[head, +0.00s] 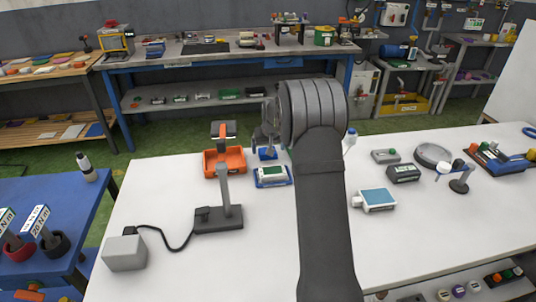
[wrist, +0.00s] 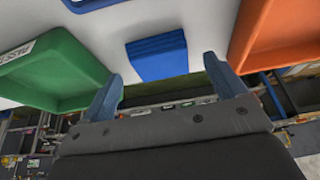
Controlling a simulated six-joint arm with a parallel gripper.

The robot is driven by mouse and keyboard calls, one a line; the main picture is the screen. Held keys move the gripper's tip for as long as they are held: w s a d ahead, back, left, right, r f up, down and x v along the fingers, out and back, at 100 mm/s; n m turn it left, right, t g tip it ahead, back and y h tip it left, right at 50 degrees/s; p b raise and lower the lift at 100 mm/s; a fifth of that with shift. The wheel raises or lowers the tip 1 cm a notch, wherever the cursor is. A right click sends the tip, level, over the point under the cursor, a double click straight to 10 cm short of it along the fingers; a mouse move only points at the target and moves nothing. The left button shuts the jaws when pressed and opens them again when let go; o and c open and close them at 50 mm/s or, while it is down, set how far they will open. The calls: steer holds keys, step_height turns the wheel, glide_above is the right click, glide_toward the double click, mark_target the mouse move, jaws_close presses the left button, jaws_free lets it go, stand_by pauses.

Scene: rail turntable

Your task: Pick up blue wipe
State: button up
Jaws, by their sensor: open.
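The blue wipe (wrist: 157,57) is a flat, folded blue rectangle lying on the white table in the wrist view. It shows just beyond and between my fingers, with nothing holding it. My gripper (wrist: 165,84) is open, its two blue-grey fingers spread apart and empty. In the head view, a small blue patch that looks like the wipe (head: 267,154) lies right of the orange bin. My gripper (head: 265,138) is just above it there, partly hidden by my arm. The height of the fingertips above the wipe is hard to tell.
A green bin (wrist: 60,55) and an orange bin (wrist: 268,40) flank the wipe in the wrist view. A blue tray (head: 259,184) holding a device sits close in front of the wipe. A lamp-like stand (head: 226,203) is nearby.

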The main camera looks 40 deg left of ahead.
steer(key=shift+x, duration=1)
steer(key=shift+r, duration=0.1)
steer(key=c, duration=1.1)
steer(key=shift+o, duration=0.2)
steer(key=shift+r, duration=0.4)
steer(key=r, duration=0.3)
steer(key=shift+w+d+r, duration=0.1)
steer(key=shift+d+r, duration=0.1)
steer(key=shift+r, duration=0.2)
steer(key=w+d+r, duration=0.2)
steer(key=d+r, duration=0.4)
steer(key=d, duration=0.5)
steer(key=shift+r, duration=0.2)
